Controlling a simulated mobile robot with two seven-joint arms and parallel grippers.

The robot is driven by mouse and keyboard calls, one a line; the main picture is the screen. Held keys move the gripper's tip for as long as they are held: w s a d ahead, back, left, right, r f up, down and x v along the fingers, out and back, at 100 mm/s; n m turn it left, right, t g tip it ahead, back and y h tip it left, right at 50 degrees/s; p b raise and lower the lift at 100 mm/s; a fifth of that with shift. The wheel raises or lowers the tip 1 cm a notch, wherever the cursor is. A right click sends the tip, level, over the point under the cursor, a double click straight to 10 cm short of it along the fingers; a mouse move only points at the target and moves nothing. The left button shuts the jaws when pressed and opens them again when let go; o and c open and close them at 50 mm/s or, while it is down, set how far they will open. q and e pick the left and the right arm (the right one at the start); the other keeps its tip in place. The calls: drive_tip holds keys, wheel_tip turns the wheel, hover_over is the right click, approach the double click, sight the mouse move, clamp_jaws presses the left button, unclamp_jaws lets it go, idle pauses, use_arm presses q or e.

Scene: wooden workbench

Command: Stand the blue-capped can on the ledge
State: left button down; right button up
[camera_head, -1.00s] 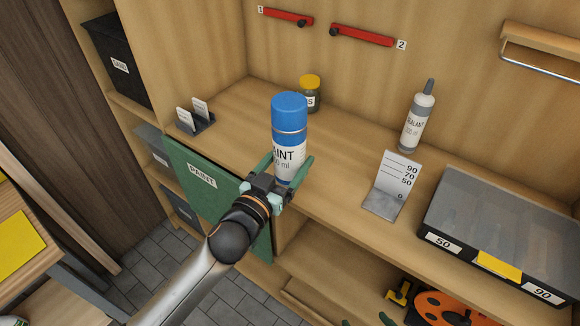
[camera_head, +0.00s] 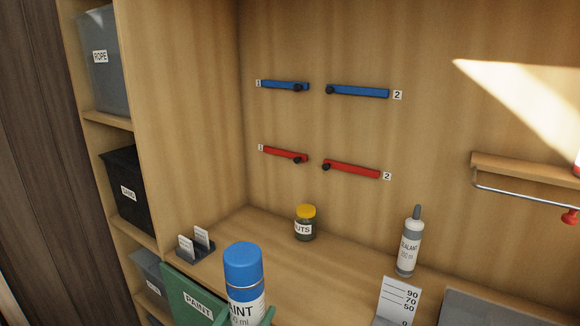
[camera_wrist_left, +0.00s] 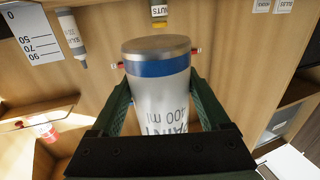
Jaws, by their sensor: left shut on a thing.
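The blue-capped paint can (camera_head: 243,283) is upright at the bottom of the head view, its blue cap on top. My left gripper (camera_head: 245,317) is shut on its body; only the green fingertips show there, and the arm is out of the picture. In the left wrist view the can (camera_wrist_left: 162,95) sits between both fingers, its label upside down and its metal-rimmed end toward the top. A wooden ledge (camera_head: 525,168) with a metal rail in front is on the back wall at right, apart from the can. My right gripper is not in view.
A yellow-lidded nuts jar (camera_head: 305,223) and a sealant tube (camera_head: 409,242) stand on the bench behind the can. A measuring plate (camera_head: 398,300) is at lower right. Red-and-white things show at the ledge's right end. Blue (camera_head: 358,91) and red (camera_head: 352,169) bars are on the wall.

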use_arm(q)
drive_tip(key=s+a+r+n+y, duration=0.25)
drive_tip(key=s+a+y, duration=0.25)
drive_tip(key=s+a, duration=0.5)
drive_tip(key=w+a+r+n, duration=0.1)
drive_tip(key=w+a+r, duration=0.1)
drive_tip(key=w+r, duration=0.65)
drive_tip(key=s+f, duration=0.7)
drive_tip(key=f, duration=0.2)
drive_tip(key=w+d+m+h, duration=0.2)
drive_tip(key=w+d, duration=0.4)
drive_tip(key=d, duration=0.3)
drive_tip(key=w+d+m+g+h, duration=0.1)
drive_tip(key=w+d+m+h, duration=0.2)
drive_tip(key=d, duration=0.6)
drive_tip(key=w+f+h, duration=0.1)
drive_tip(key=w+h, duration=0.1)
drive_tip(key=w, duration=0.1)
drive_tip(key=shift+w+d+h, duration=0.2)
drive_tip(key=shift+h, duration=0.1)
